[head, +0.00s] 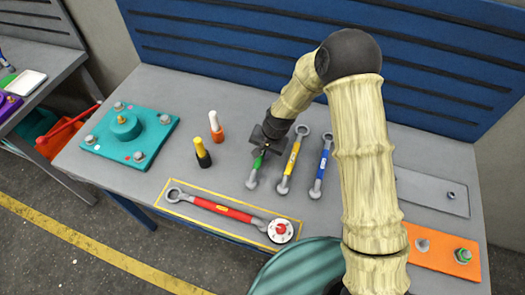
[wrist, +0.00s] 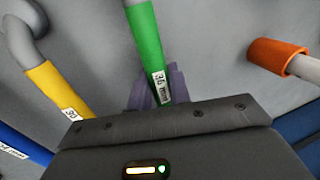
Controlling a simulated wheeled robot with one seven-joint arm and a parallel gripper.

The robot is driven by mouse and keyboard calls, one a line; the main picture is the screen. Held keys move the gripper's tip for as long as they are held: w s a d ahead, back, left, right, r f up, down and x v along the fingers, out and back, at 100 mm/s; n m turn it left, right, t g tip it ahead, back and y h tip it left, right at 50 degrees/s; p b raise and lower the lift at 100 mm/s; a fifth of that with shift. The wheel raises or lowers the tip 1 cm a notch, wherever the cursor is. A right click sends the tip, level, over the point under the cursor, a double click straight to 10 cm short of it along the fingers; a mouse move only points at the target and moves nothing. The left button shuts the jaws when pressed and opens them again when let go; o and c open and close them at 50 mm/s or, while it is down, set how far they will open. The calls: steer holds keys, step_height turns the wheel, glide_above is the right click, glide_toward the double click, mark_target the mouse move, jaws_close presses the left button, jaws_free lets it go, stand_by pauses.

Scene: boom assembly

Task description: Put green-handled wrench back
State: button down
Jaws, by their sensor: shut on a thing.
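The green-handled wrench (head: 257,164) is at the middle of the grey workbench, left of the yellow-handled wrench (head: 291,158) and the blue-handled wrench (head: 322,165). Its lower grey end shows in the head view; my gripper hides its upper end. My gripper (head: 262,149) is over the wrench and shut on its handle. In the wrist view the green handle (wrist: 146,42), with a "36 mm" label, runs between the fingers (wrist: 155,92). I cannot tell whether the wrench touches the bench.
A red torque wrench (head: 222,209) lies inside a yellow outline at the front. Orange (head: 216,127) and yellow-black (head: 202,153) bottle-like items stand left of my gripper. A teal plate with bolts (head: 130,133) is at far left, an orange plate (head: 440,252) at right. A blue panel (head: 215,35) backs the bench.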

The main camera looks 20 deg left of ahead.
steer(key=shift+f+b, duration=0.3)
steer(key=shift+f, duration=0.1)
steer(key=c, duration=1.2)
jaws_free()
steer(key=b+v, duration=0.2)
steer(key=v, duration=1.5)
steer(key=shift+r, duration=0.2)
steer(key=shift+d, duration=0.1)
